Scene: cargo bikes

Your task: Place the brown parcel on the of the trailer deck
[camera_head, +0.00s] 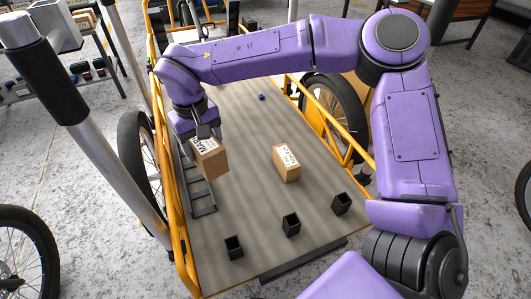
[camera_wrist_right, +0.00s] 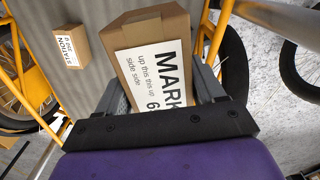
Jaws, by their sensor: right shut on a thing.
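A brown parcel (camera_head: 213,164) with a white label reading "MARK" is between the fingers of my right gripper (camera_head: 203,134), over the left side of the trailer deck (camera_head: 245,195). It fills the middle of the wrist view (camera_wrist_right: 128,48), with the fingers of the right gripper (camera_wrist_right: 163,88) on both sides of it. It looks tilted; I cannot tell if its underside touches the deck. A second brown parcel (camera_head: 286,163) with a white label stands on the middle of the deck; it also shows in the wrist view (camera_wrist_right: 66,48). My left gripper is not in view.
Small black open boxes (camera_head: 291,224) stand along the deck's near end. A black ladder-like frame (camera_head: 199,190) runs along its left side. A small blue item (camera_head: 261,97) lies farther back. Yellow rails (camera_head: 324,127) and wheels flank the deck. Bare deck surrounds the second parcel.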

